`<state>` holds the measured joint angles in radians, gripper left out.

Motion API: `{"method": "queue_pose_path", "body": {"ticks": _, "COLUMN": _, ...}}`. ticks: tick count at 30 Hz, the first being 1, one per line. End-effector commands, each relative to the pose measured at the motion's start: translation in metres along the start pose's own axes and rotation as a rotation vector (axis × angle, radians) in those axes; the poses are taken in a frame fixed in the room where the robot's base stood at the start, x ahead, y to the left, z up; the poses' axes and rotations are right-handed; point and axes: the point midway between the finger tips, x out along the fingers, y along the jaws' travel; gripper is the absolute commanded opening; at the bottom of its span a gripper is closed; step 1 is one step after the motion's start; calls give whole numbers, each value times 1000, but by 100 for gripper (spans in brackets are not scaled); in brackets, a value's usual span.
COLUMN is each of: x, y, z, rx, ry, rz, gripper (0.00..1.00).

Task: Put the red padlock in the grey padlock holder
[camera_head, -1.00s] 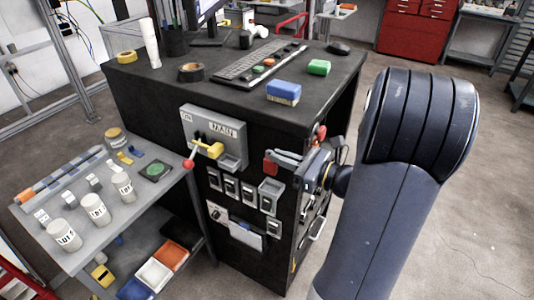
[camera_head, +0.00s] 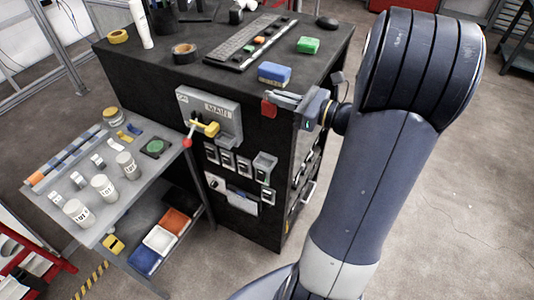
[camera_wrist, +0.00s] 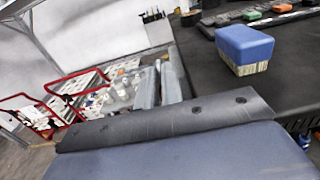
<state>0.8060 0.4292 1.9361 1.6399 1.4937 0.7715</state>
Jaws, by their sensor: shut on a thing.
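The red padlock (camera_head: 268,108) is at the tips of my gripper (camera_head: 279,99), which is shut on it. It hangs in front of the upper right part of the black cabinet's front, near the top edge. What looks like the grey padlock holder (camera_head: 265,164), a small open-topped grey box, is on the cabinet front below the padlock, with a clear gap between them. In the wrist view my grey gripper fingers (camera_wrist: 160,84) point away from the camera; the padlock is hidden there.
A grey MAIN switch box (camera_head: 222,110) with a yellow handle (camera_head: 208,129) and a red-tipped lever (camera_head: 188,142) is left of my gripper. A blue block (camera_head: 274,71) sits on the cabinet top close by. A side table (camera_head: 125,215) with labelled jars stands at left.

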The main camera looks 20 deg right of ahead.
Motion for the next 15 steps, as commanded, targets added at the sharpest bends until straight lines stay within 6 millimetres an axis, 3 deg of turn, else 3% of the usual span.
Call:
{"method": "queue_pose_path", "body": {"ticks": 1, "x": 6, "y": -1, "z": 22, "rx": -2, "ry": -2, "rz": 6, "gripper": 0}}
{"method": "queue_pose_path", "body": {"ticks": 7, "x": 21, "y": -5, "z": 50, "rx": 0, "ry": -5, "rz": 13, "gripper": 0}}
{"method": "queue_pose_path", "body": {"ticks": 11, "x": 26, "y": -6, "z": 57, "rx": 2, "ry": -7, "rz": 15, "gripper": 0}}
{"method": "queue_pose_path", "body": {"ticks": 15, "x": 27, "y": -7, "z": 44, "rx": 4, "ry": -7, "rz": 13, "gripper": 0}}
